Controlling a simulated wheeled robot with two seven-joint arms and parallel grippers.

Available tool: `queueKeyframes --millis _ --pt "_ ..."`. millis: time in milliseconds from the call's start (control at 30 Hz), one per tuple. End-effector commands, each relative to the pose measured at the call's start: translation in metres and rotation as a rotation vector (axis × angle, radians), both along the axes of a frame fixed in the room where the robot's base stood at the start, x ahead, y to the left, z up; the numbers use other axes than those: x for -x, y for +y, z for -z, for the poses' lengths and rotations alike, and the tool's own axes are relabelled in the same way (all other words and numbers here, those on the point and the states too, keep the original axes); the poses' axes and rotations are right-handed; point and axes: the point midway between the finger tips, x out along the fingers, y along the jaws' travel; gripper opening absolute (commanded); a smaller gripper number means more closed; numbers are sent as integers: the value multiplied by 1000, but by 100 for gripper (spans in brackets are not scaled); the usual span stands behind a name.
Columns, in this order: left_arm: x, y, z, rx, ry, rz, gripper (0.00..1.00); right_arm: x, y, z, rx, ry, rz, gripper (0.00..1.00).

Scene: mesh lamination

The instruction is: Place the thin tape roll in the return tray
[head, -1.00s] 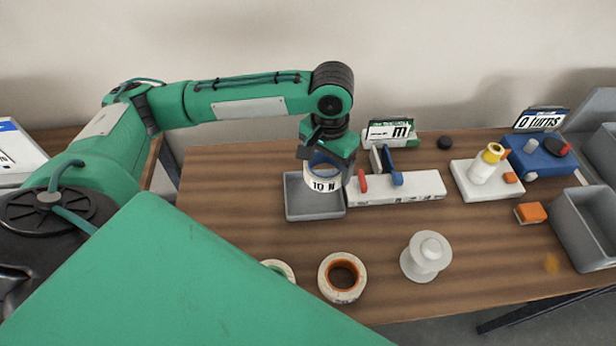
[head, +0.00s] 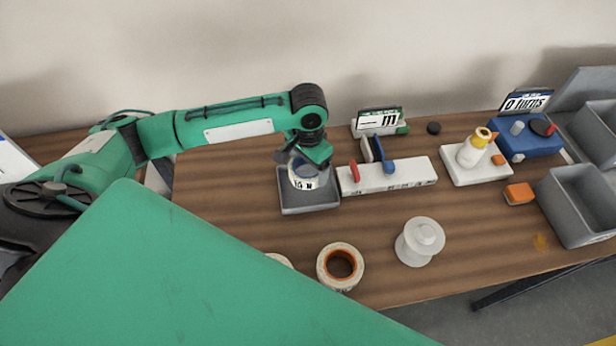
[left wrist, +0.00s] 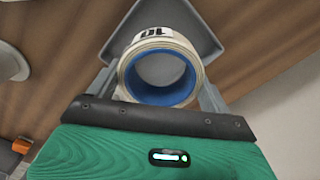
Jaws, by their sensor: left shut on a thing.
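The tape roll in my left gripper is white outside with a blue core and a printed label, and it shows in the head view (head: 304,181) and the left wrist view (left wrist: 160,50). My left gripper (head: 305,168) is shut on this roll. The roll is at the grey tray (head: 312,206), inside its outline in the head view. I cannot tell whether it touches the tray floor. In the left wrist view the tray (left wrist: 205,30) shows behind the roll. My right gripper is not in view.
An orange-cored roll (head: 340,266) and a white spool (head: 420,242) stand on the table's front part, with another roll (head: 279,260) partly hidden. A white block with levers (head: 400,175) stands right of the tray. Grey bins (head: 578,207) are at far right.

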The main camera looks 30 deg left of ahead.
Motion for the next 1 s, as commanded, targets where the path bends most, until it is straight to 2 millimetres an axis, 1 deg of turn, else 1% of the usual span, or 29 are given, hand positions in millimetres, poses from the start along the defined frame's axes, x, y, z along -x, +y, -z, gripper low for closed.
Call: queueKeyframes --millis 33,100,200,333,533,900,933,1000 --pt "1 0 7 -2 2 0 51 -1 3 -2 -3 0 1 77" --pt "0 0 15 0 0 -1 51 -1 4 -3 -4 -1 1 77" --pt "0 0 21 0 0 0 51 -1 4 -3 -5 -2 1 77" --pt "1 0 33 -2 2 0 51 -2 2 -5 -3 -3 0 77" --pt "0 0 60 -1 1 -1 51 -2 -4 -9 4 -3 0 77" --pt "0 0 66 0 0 0 51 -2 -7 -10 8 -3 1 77" --pt "0 0 66 0 -1 0 88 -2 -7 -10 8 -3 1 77" --pt "0 0 66 0 -1 0 100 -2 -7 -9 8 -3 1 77"
